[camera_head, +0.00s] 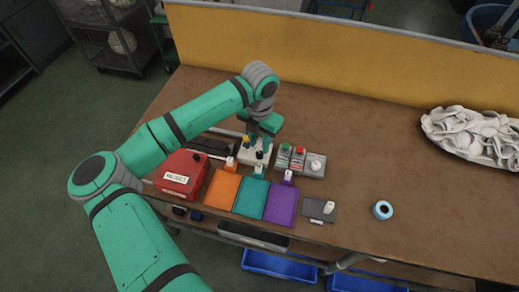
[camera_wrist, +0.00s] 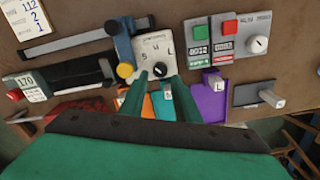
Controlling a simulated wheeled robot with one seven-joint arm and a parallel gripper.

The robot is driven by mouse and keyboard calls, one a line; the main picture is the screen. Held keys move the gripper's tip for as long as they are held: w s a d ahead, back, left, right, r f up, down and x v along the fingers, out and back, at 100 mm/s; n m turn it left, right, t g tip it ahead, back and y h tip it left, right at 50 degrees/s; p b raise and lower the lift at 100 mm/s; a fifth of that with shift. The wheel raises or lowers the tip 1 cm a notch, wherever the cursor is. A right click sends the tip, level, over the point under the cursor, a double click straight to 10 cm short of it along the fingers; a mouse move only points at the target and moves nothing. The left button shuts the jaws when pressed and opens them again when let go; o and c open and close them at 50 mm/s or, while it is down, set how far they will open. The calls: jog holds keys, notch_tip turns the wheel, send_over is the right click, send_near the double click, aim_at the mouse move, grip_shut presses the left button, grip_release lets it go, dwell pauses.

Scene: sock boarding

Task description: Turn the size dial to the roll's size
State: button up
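In the head view the panel (camera_head: 262,155) is partly hidden by my gripper (camera_head: 254,137). My gripper (camera_wrist: 161,76) is open, its two green fingers apart, with the knob showing between the tips; I cannot tell whether they touch it. A light blue ring-shaped roll (camera_head: 382,210) lies on the table at right; no size shows on it.
Orange (camera_head: 222,188), teal (camera_head: 251,197) and purple (camera_head: 280,203) mats lie in front, with small lettered tags. A red box (camera_head: 181,175) stands left. Button boxes (camera_head: 298,157) and another knob (camera_wrist: 258,44) stand right. White cloth (camera_head: 473,135) lies far right; the table between is clear.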

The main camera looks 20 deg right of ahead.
aim_at(260, 153)
jog(key=shift+f, duration=2.2)
grip_shut()
